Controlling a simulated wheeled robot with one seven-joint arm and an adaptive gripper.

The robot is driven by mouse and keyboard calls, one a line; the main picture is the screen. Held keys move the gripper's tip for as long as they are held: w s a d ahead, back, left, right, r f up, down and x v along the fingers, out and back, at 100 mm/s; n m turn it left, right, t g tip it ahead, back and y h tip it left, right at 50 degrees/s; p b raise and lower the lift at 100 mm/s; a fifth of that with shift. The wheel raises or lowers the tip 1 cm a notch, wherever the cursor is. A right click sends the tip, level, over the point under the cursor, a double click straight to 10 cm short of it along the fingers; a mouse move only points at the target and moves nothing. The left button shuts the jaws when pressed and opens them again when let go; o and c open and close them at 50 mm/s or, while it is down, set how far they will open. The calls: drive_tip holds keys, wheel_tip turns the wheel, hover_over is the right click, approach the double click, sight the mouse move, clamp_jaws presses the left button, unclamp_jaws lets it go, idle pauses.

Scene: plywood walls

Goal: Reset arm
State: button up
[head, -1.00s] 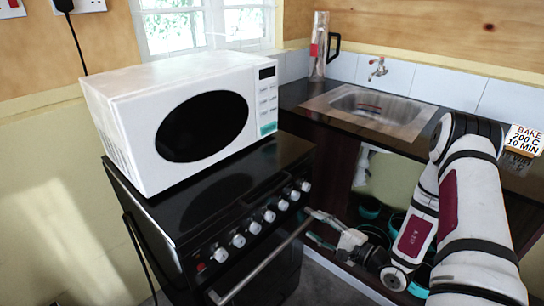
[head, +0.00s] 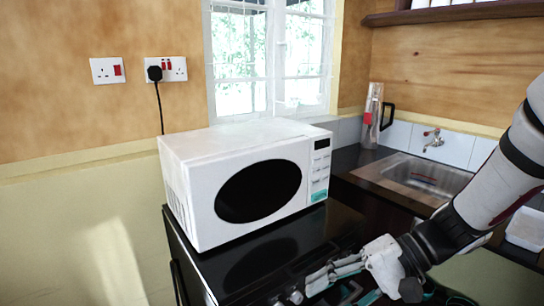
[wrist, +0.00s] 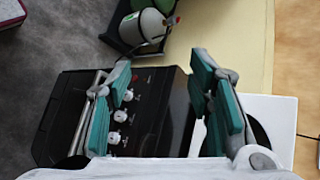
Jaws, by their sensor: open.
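My gripper (head: 318,280) is at the bottom of the head view, by the front right of the black stove (head: 262,250). In the wrist view my gripper (wrist: 163,78) has its two teal-padded fingers spread wide apart, with nothing between them. Beyond the fingers lie the stove's black front, its pale knobs (wrist: 120,116) and its oven handle. My arm comes in from the right side of the head view, bent at the elbow. Part of the gripper's far side is hidden in the head view.
A white microwave (head: 250,180) stands on the stove. A sink (head: 425,178) is set in the dark counter at right, with a clear jug (head: 372,115) behind. A grey gas cylinder (wrist: 143,27) stands beside the stove. Open floor (wrist: 40,65) lies at the stove's front.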

drive_tip(key=s+d+r+n+t+h+p, duration=0.1)
drive_tip(key=s+d+r+t+h, duration=0.1)
drive_tip(key=s+d+r+h, duration=0.2)
drive_tip(key=s+d+r+n+t+h+p, duration=0.2)
drive_tip(key=s+d+r+h, duration=0.3)
drive_tip(key=s, duration=0.5)
wheel_tip(320, 180, up, 3)
drive_tip(key=shift+d+f+t+h, duration=0.15)
drive_tip(key=shift+d+t+h, duration=0.2)
drive_tip(key=shift+h, duration=0.85)
drive_tip(key=shift+a, duration=0.15)
